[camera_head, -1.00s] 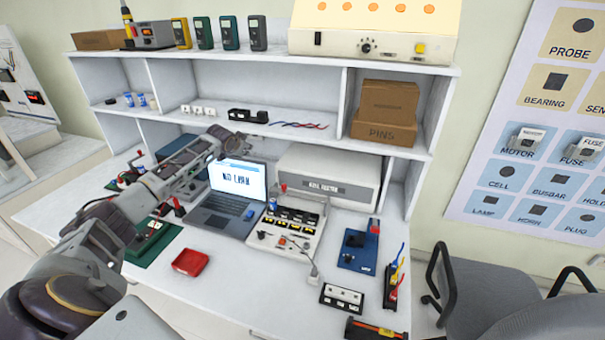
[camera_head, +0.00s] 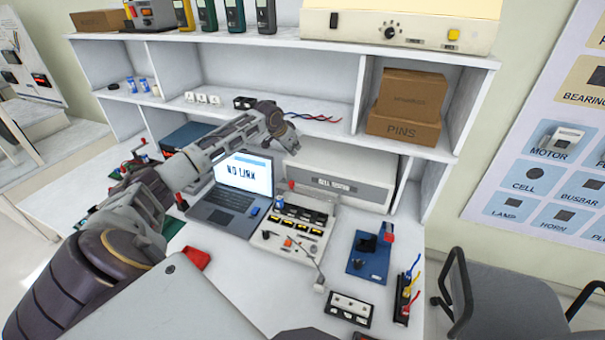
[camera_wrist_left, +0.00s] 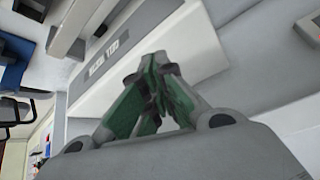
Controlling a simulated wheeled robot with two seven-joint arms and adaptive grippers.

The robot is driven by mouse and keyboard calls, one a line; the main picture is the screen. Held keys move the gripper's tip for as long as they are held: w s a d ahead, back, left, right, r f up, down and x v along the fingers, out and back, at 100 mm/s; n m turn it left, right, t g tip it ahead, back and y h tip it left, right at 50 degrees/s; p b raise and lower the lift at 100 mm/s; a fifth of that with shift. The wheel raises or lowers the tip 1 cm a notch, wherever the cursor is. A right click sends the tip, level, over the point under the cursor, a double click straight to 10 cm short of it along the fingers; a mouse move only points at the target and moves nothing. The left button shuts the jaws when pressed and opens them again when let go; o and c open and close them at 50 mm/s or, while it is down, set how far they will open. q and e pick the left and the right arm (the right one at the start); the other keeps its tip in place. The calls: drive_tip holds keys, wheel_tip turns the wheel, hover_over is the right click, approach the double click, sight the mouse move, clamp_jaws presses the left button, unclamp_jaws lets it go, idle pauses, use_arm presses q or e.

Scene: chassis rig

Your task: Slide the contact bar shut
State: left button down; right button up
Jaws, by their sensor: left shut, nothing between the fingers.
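A pale chassis rig (camera_head: 268,238) with yellow and black parts in its slots lies on the bench, right of the laptop. I cannot make out for certain which part is the contact bar, or its position. A thin rod with a pale end (camera_head: 319,284) shows at the rig's front right corner. My left gripper (camera_head: 291,143) is raised behind the laptop, in front of the shelf and near the grey tester box, apart from the rig. In the left wrist view its green-padded fingers (camera_wrist_left: 160,88) are together and empty. My right gripper is not in view.
The laptop (camera_head: 228,200) reads "NO LINK". The tester box (camera_head: 345,180) stands behind the rig. A blue board (camera_head: 368,262), a white socket strip (camera_head: 348,309) and a rack with coloured leads (camera_head: 408,295) lie to the right. Cardboard boxes (camera_head: 408,100) sit on the shelf.

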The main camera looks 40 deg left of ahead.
use_arm(q)
drive_tip(key=shift+s+d+f+g+h, duration=0.15)
drive_tip(key=shift+s+d+f+g, duration=0.25)
drive_tip(key=shift+s, duration=0.3)
drive_tip(key=shift+s+d+f+g+h, duration=0.1)
drive_tip(key=shift+s+d+f+g, duration=0.25)
drive_tip(key=shift+s+g, duration=0.3)
drive_tip(key=shift+s+d+f+g+h, duration=0.15)
drive_tip(key=shift+s+d+f+g, duration=0.2)
drive_tip(key=shift+s, duration=0.4)
drive_tip(key=x, duration=1)
drive_tip(key=shift+p, duration=0.35)
